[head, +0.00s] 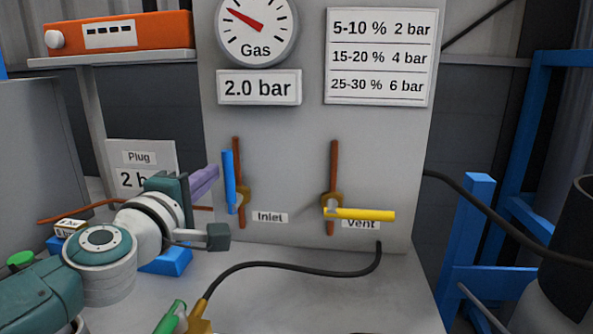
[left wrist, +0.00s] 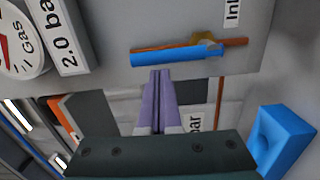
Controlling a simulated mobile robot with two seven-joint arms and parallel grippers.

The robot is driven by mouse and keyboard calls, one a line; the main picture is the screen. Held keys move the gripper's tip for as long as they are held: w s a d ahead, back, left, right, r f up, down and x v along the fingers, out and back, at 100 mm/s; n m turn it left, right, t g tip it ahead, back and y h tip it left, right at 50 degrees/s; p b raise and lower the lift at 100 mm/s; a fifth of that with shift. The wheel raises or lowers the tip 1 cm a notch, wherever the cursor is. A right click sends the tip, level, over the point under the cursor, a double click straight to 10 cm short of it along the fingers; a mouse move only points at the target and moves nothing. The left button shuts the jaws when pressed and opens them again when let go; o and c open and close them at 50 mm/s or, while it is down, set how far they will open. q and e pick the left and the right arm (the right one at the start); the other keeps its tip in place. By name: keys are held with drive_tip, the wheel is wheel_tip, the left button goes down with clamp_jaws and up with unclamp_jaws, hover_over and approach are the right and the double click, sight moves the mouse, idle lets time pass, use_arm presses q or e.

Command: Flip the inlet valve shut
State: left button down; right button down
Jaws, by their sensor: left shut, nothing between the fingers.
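The inlet valve has a blue lever (head: 229,180) that stands upright, alongside its vertical copper pipe (head: 238,158), above the "Inlet" label (head: 270,217). My left gripper (head: 214,172) has purple fingers, shut and empty, just left of the lever's upper part. In the left wrist view the shut fingertips (left wrist: 160,73) point at the side of the blue lever (left wrist: 178,56). They are very close to it; I cannot tell whether they touch. The lever's brass body (left wrist: 209,42) also shows there. My right gripper is not in view.
The vent valve's yellow lever (head: 365,215) lies level across its pipe, to the right. A gauge (head: 257,28) hangs above a "2.0 bar" sign (head: 259,87). A black hose (head: 290,265) runs over the bench. A blue block (head: 167,262) sits beneath my left arm.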

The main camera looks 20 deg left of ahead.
use_arm(q)
drive_tip(key=shift+w+d+r+m+p, duration=0.1)
drive_tip(key=shift+d+r+m+p, duration=0.1)
drive_tip(key=shift+d+m+p, duration=0.4)
drive_tip(key=shift+w+d+r+m+p, duration=0.15)
drive_tip(key=shift+d+m+p, duration=0.15)
drive_tip(key=shift+m+p, duration=0.35)
drive_tip(key=w+d+f+m, duration=0.1)
drive_tip(key=d+f+m, duration=0.4)
drive_tip(key=m, duration=0.8)
drive_tip(key=shift+w+d+m+g+y, duration=0.3)
drive_tip(key=shift+d+m, duration=0.05)
drive_tip(key=shift+d, duration=0.6)
drive_tip(key=shift+f, duration=0.1)
